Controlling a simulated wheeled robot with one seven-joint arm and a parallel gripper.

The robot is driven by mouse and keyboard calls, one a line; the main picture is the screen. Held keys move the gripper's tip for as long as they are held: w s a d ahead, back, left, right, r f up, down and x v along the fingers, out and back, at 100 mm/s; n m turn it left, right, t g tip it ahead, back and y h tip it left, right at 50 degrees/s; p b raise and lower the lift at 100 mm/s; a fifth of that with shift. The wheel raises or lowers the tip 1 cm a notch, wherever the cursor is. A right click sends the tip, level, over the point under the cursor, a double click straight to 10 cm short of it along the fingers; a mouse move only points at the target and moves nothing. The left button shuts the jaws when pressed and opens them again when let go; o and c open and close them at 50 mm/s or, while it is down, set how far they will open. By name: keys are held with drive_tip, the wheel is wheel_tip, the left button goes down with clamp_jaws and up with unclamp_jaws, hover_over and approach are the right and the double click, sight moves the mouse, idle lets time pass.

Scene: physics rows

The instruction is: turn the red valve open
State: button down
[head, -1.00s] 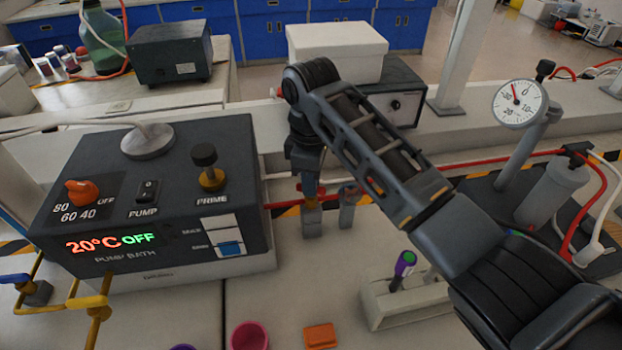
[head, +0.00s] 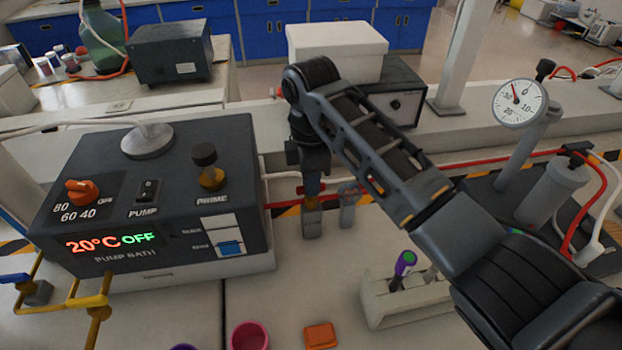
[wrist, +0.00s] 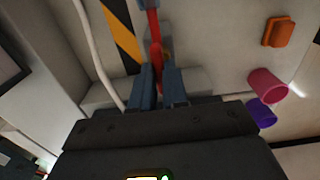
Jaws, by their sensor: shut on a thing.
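The red valve (wrist: 155,52) shows in the wrist view as a red piece between my two fingers, in line with the red hose. My gripper (wrist: 159,82) is shut on it, with one dark finger on each side. In the head view my gripper (head: 312,190) points down at the grey valve stand (head: 312,222), right of the pump bath. There the fingers and wrist mostly hide the valve, so I cannot tell its handle angle.
The pump bath (head: 150,190) stands close on the left, its display reading 20°C OFF. A second grey stand (head: 348,212) is just right of my gripper. A white rack (head: 405,295) with a purple-topped item, an orange block (head: 320,335) and a pink cup (head: 248,337) lie nearer. A gauge (head: 520,103) stands right.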

drive_tip(key=c, duration=1.1)
unclamp_jaws()
drive_tip(key=shift+c, duration=0.2)
drive_tip(key=shift+r, duration=0.1)
wheel_tip(320, 180, up, 7)
drive_tip(key=shift+r+b, duration=0.15)
drive_tip(key=shift+b, duration=0.35)
drive_tip(key=shift+r, duration=0.2)
